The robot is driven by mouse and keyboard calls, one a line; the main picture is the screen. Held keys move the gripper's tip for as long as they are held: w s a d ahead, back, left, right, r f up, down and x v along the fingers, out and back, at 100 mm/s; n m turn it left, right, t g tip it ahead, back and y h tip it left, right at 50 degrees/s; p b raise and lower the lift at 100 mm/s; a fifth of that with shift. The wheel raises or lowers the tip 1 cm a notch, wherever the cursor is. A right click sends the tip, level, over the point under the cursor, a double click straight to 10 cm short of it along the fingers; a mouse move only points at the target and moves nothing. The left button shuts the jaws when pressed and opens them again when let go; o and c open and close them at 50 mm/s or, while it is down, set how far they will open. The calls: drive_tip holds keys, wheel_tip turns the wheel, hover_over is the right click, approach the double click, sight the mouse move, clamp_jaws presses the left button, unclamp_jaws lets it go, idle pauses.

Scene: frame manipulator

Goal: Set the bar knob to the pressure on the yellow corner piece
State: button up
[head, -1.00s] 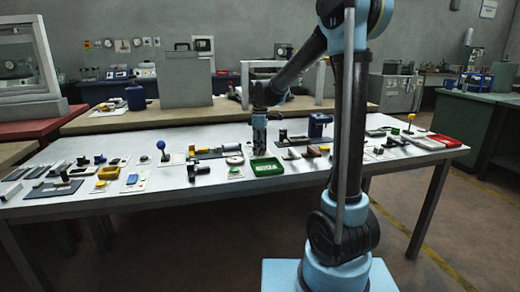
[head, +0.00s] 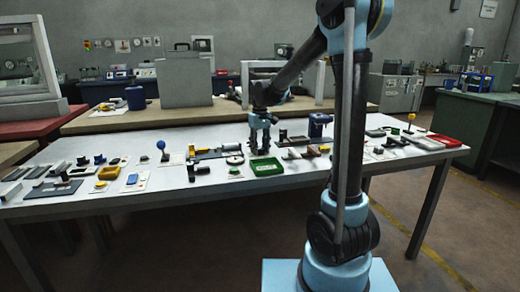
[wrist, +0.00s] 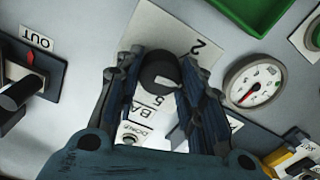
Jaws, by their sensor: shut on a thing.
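In the wrist view the bar knob (wrist: 156,68) is round and black with a short white mark. It stands on a white plate (wrist: 163,28) printed with BAR, a 2 and a 5. My gripper (wrist: 155,82), also in the head view (head: 264,150), points down at the table with its fingers on both sides of the knob, shut on it. A yellow piece (wrist: 282,156) with a pale label shows at the lower right of the wrist view. I cannot tell if it is the corner piece, and its label is unreadable.
A round gauge (wrist: 254,84) stands right of the knob. A green tray (wrist: 259,8) lies near it, also in the head view (head: 266,168). A panel marked OUT (wrist: 38,42) with a black handle is at left. Many small parts crowd the white table (head: 215,188).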

sight(260, 148)
drive_tip(key=m, duration=0.5)
drive_tip(key=shift+w+m, duration=0.1)
drive_tip(key=shift+m, duration=0.2)
idle(0.4)
drive_tip(key=o, duration=1.1)
wheel_tip(260, 148, up, 12)
drive_tip(key=shift+f, duration=0.1)
